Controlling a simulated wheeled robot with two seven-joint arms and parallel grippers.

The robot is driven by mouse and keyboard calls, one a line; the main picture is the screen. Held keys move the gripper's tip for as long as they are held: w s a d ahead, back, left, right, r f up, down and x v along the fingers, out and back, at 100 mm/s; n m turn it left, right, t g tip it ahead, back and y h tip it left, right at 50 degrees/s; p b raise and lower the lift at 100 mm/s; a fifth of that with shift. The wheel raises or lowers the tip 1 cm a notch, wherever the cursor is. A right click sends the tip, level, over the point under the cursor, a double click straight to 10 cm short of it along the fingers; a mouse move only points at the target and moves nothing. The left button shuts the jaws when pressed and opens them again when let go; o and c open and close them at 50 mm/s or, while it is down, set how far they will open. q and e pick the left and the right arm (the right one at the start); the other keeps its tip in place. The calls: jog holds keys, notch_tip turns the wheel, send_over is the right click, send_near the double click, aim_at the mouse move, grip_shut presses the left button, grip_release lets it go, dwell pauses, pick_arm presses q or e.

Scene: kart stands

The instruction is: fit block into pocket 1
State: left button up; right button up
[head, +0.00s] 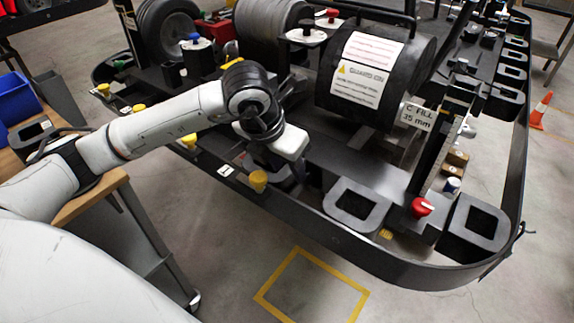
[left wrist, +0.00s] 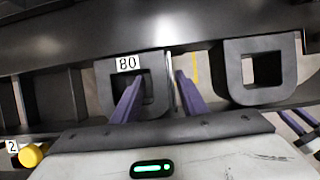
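My left gripper (left wrist: 160,85) is open, with its two purple fingers pointing at the kart's edge. A dark D-shaped block with the label 80 (left wrist: 106,85) sits in front of the fingers in the left wrist view. The left finger overlaps its hollow, and the right finger is just beyond its right wall. I cannot tell if they touch it. In the head view, the gripper (head: 288,165) is low at the kart's near edge and mostly hides this block. I cannot tell which place is pocket 1.
Another D-shaped block (head: 338,215) is right of the gripper, with one more (head: 452,240) at the kart's corner. A yellow knob (head: 258,181) is close to the gripper, near a label 2 (left wrist: 12,146). A dark drum (head: 425,70) stands behind. The near floor is clear.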

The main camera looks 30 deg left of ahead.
pick_arm(q)
jog(key=shift+r, duration=0.1)
jog(key=shift+r, duration=0.25)
jog(key=v, duration=1.1)
jog(key=shift+s+r, duration=0.2)
jog(key=shift+r, duration=0.05)
